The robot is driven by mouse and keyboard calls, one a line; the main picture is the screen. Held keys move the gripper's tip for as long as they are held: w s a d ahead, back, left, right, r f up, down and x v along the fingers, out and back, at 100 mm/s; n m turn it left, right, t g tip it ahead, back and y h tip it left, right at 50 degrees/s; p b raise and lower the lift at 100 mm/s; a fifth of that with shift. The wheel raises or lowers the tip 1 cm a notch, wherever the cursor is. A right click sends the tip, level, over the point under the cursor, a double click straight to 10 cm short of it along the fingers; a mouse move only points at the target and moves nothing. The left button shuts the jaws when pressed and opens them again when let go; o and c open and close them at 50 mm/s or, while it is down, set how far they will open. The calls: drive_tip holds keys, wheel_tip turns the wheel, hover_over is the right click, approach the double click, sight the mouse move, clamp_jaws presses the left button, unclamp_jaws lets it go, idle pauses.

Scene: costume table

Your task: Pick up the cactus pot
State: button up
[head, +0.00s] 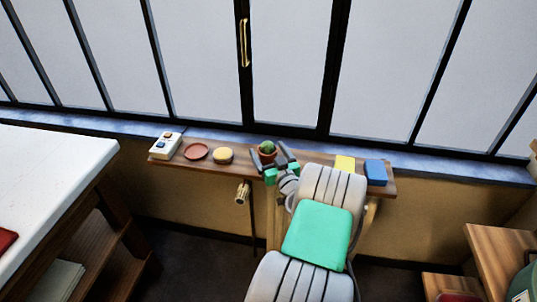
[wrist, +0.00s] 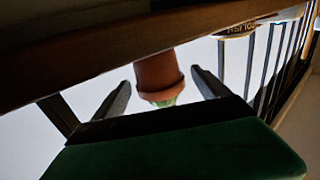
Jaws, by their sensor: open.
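The cactus pot (head: 267,154) stands upright on a narrow wooden shelf (head: 300,165) below the window in the head view. It is a small terracotta pot with a green cactus. My gripper (head: 271,164) is open at the shelf, with its fingers around or just in front of the pot. In the wrist view the picture is upside down; the terracotta pot (wrist: 157,75) shows between the two open fingertips (wrist: 158,88), with space on both sides. Its cactus shows partly at the lower edge, above the dark gripper body.
On the shelf, a white box with buttons (head: 165,145), a terracotta saucer (head: 196,151) and a yellow round tin (head: 223,155) stand left of the pot. A yellow block (head: 345,163) and a blue block (head: 376,172) lie to the right. The window is close behind.

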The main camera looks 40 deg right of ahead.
drive_tip(key=x, duration=0.4)
drive_tip(key=shift+w+r+p, duration=0.1)
drive_tip(key=shift+p, duration=0.3)
drive_tip(key=shift+c, duration=0.5)
drive_tip(key=c, duration=1.5)
